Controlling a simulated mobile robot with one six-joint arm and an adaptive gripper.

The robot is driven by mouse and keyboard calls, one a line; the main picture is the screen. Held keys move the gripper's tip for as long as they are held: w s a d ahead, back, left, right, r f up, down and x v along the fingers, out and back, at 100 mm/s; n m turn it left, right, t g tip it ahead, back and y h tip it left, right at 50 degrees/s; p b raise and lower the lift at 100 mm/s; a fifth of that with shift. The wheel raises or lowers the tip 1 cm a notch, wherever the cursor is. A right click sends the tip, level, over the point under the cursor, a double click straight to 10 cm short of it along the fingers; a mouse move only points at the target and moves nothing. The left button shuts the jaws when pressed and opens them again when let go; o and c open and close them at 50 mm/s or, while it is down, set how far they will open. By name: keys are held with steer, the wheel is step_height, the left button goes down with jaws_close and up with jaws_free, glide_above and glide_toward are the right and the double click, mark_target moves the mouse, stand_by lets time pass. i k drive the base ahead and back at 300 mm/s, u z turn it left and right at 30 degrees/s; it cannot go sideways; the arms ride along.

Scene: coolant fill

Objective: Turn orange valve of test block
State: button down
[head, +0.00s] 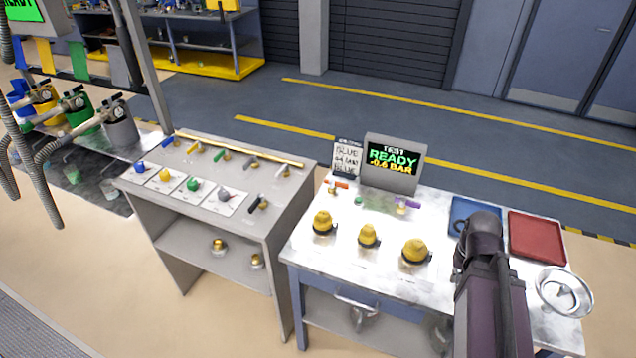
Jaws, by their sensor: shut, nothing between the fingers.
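The orange valve (336,184) is a small lever handle on a brass-coloured stem, near the back left of the white test table (340,262). Its handle lies roughly left to right in the head view. A purple valve (407,204) stands to its right, with a small green part (358,200) between them. The test display (394,160) behind reads "TEST READY -0.6 BAR". My dark arm rises over the right part of the table, apart from the orange valve. My gripper's fingers do not show.
Several yellow-topped fittings (368,236) stand in front of the valves. A blue tray (470,207), red tray (537,237) and round metal dish (564,292) lie at right. A lettered card (347,158) stands behind the orange valve. A grey bench (270,200) with coloured valves stands left.

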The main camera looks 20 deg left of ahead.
mark_target(332, 182)
steer(key=u, duration=0.8)
steer(key=k, duration=1.35)
steer(key=z, duration=0.3)
steer(key=i, duration=1.8)
steer(key=u, duration=0.45)
